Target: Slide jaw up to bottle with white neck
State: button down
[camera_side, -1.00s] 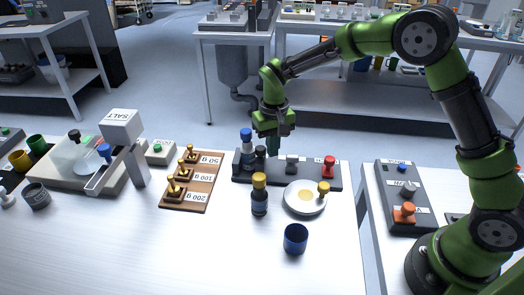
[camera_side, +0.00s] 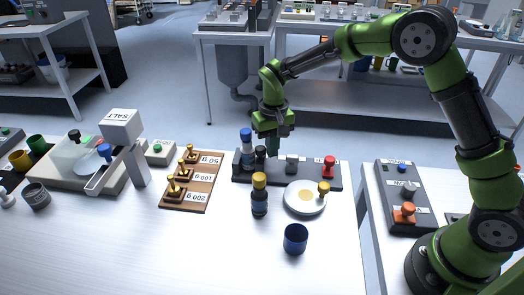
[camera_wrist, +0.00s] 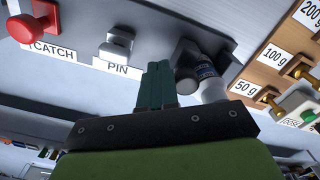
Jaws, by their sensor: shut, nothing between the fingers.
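A bottle with a blue cap and a pale neck (camera_side: 247,148) stands at the left end of the dark fixture (camera_side: 310,182).
The fixture also carries a grey knob (camera_side: 292,160) labelled PIN and a red knob (camera_side: 328,163) labelled CATCH. A dark yellow-capped bottle (camera_side: 259,197), a white dish (camera_side: 305,207) and a blue cup (camera_side: 295,239) stand in front. A weight board (camera_side: 205,166) lies left.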

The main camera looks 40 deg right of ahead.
jog(key=shift+s+d, duration=0.3)
jog(key=shift+d, duration=0.05)
notch_tip(320, 180, up, 7)
dwell(0.7)
jog(key=shift+w, duration=0.1)
